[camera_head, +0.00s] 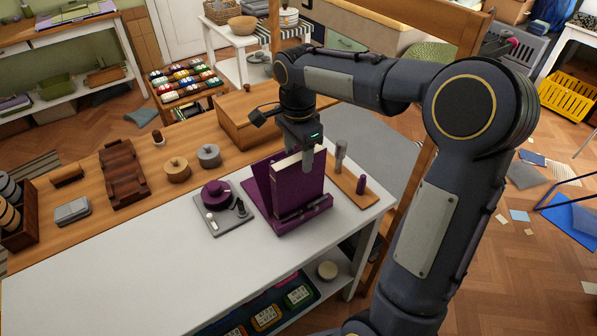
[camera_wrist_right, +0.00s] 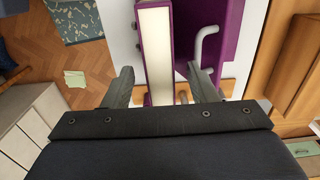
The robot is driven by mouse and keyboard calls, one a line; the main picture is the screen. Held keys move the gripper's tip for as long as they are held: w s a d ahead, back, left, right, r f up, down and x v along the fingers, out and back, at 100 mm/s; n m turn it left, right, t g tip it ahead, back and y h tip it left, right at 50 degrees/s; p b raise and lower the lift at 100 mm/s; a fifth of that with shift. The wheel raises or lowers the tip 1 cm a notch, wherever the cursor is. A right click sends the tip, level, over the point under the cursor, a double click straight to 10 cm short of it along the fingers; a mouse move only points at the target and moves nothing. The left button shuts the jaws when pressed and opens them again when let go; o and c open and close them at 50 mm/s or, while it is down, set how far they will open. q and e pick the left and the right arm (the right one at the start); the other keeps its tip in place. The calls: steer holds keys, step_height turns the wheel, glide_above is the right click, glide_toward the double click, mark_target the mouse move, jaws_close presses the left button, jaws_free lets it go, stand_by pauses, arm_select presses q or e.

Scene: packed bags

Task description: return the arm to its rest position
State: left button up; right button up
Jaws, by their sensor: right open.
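My right arm comes in from the right, and its gripper (camera_head: 308,158) points down over an upright purple book (camera_head: 298,188) with a cream edge. The book stands in a purple holder (camera_head: 258,192) on the white worktop. In the right wrist view the cream edge of the book (camera_wrist_right: 157,50) lies between the two fingers of my open gripper (camera_wrist_right: 162,85). Gaps seem to show on both sides; I cannot tell whether a finger touches it. A bent light handle or rod (camera_wrist_right: 203,45) is near the right finger. My left gripper is not in view.
A grey tray with a purple pot (camera_head: 215,193) stands left of the holder. A wooden strip (camera_head: 352,185) with upright pieces is close on its right. A wooden box (camera_head: 245,120) stands behind. The worktop's front left (camera_head: 120,270) is clear.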

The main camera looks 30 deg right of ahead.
step_height(320, 180, up, 2)
steer(key=shift+r, duration=0.2)
steer(key=shift+s, duration=0.1)
steer(key=s+a+f+n+t+y, duration=0.1)
steer(key=s+a+n+t+y, duration=0.1)
steer(key=s+n, duration=0.5)
steer(key=s+a+f+n+t+y, duration=0.1)
steer(key=s+a+n, duration=0.4)
steer(key=s, duration=1)
steer(key=f+n+t, duration=0.1)
steer(key=n+t, duration=0.1)
steer(key=n, duration=0.1)
steer(key=shift+f+t+y, duration=0.15)
steer(key=shift+t+y, duration=0.15)
steer(key=shift+y, duration=0.1)
steer(key=shift+a, duration=0.1)
